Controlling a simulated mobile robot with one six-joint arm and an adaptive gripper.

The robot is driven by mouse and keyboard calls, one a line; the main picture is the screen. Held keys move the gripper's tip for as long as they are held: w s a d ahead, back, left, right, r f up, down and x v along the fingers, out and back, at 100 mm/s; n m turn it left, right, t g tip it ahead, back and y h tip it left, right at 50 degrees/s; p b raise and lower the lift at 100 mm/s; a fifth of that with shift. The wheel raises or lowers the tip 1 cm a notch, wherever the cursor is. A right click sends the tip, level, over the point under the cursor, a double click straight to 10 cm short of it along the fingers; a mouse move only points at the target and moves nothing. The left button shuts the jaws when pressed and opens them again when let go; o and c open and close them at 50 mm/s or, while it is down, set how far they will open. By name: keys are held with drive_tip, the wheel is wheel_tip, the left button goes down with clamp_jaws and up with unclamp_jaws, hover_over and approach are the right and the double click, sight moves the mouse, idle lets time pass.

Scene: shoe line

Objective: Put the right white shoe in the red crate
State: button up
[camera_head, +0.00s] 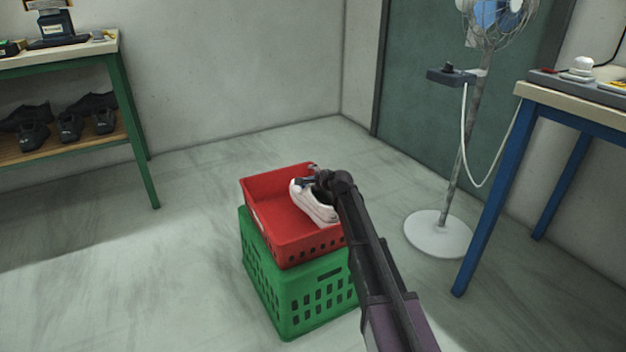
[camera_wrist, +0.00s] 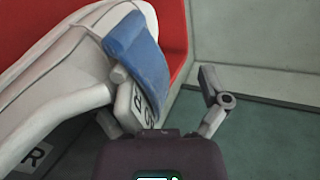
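The white shoe (camera_head: 315,204) lies in the red crate (camera_head: 284,246), toward its right side. In the wrist view the shoe (camera_wrist: 50,85) fills the left, with a blue patch (camera_wrist: 137,50) near its end and a label with an R beside it. The crate's red wall (camera_wrist: 176,30) shows behind it. My gripper (camera_head: 312,180) is over the crate at the far end of the shoe. In the wrist view its fingers (camera_wrist: 165,80) are spread wide. The right finger is clear of the shoe; the left one is close to it, and I cannot tell if they touch.
The red crate stands on a green crate (camera_head: 302,296) on the floor. A standing fan (camera_head: 440,233) and a blue-legged table (camera_head: 480,210) are at the right. A green-framed bench (camera_head: 135,130) with several black shoes (camera_head: 68,127) is at the left. Floor left of the crates is clear.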

drive_tip(key=shift+r, duration=0.15)
drive_tip(key=shift+r+p, duration=0.4)
drive_tip(key=shift+p, duration=0.15)
drive_tip(key=shift+s+r, duration=0.15)
drive_tip(key=shift+r, duration=0.15)
drive_tip(key=p+v, duration=0.5)
drive_tip(key=v, duration=0.6)
drive_tip(key=shift+s+d, duration=0.25)
drive_tip(key=shift+s, duration=0.05)
drive_tip(key=shift+f, duration=0.15)
